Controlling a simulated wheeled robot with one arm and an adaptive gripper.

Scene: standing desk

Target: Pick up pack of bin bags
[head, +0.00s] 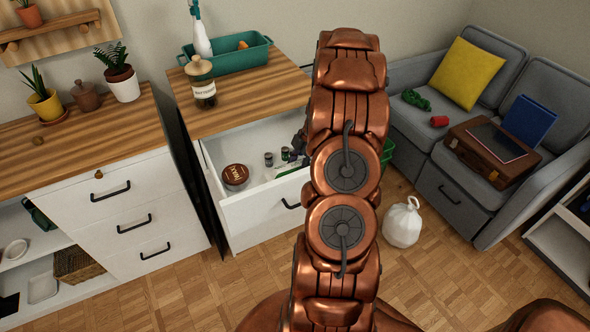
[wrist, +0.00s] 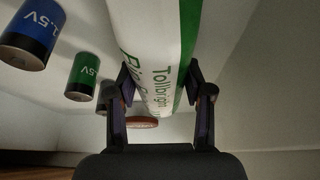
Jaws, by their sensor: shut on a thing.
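The pack of bin bags (wrist: 152,35) is a white roll with green stripes and printed lettering, seen close up in the wrist view. My gripper (wrist: 160,82) is shut on it, one dark finger on each side. In the head view a small white and green part of the pack (head: 291,171) shows in the open drawer (head: 262,212), left of my arm. My arm hides most of the pack and gripper there. I cannot tell whether the pack touches the drawer floor.
Batteries stand beside the pack in the drawer, a blue one (wrist: 32,35) and a green one (wrist: 84,75) among them. A round brown tin (head: 235,176) is at the drawer's left. A jar (head: 202,88) and green tray (head: 232,60) stand on top. A white bag (head: 402,225) is on the floor.

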